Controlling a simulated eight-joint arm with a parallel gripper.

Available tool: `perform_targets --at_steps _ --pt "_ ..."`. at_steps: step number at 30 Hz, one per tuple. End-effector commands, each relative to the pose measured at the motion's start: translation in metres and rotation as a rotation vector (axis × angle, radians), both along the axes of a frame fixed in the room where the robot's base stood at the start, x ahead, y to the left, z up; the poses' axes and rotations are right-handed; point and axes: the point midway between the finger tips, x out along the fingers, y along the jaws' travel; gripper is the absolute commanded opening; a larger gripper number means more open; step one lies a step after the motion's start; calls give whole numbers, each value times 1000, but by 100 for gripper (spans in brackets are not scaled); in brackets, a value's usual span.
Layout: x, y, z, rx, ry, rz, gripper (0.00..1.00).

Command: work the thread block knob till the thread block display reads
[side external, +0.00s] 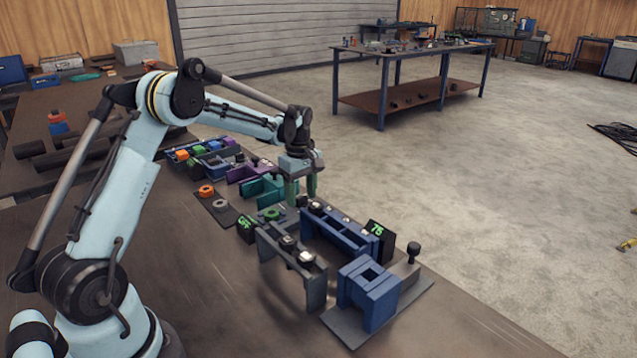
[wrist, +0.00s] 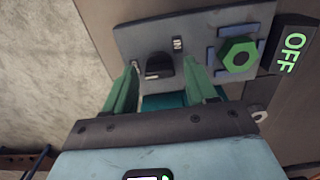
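In the wrist view, a grey plate (wrist: 205,32) carries a black knob (wrist: 158,67) and a green hex nut (wrist: 238,54). A black display (wrist: 293,50) beside it reads OFF in green; it also shows in the side view (side external: 244,229), near the green nut (side external: 271,214). My gripper (wrist: 161,66) is open. Its two green fingers lie on either side of the knob, with a gap on each side; I cannot tell how far they are above the plate. In the side view, my gripper (side external: 303,200) points down behind the OFF display, and the knob is hard to make out.
A blue frame (side external: 340,235) with a display reading 76 (side external: 377,228) stands to the right. A grey bracket (side external: 290,255) and a blue block (side external: 368,293) are nearer the camera. Teal (side external: 265,187) and purple (side external: 245,172) blocks stand behind.

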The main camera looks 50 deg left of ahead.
Motion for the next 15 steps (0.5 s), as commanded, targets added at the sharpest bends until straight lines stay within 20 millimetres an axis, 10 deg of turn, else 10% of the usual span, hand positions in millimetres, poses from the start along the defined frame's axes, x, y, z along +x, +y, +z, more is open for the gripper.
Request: perform_targets --at_steps 9,15 --pt "0 0 0 0 0 0 7" --pt "0 0 0 0 1 -11 6"
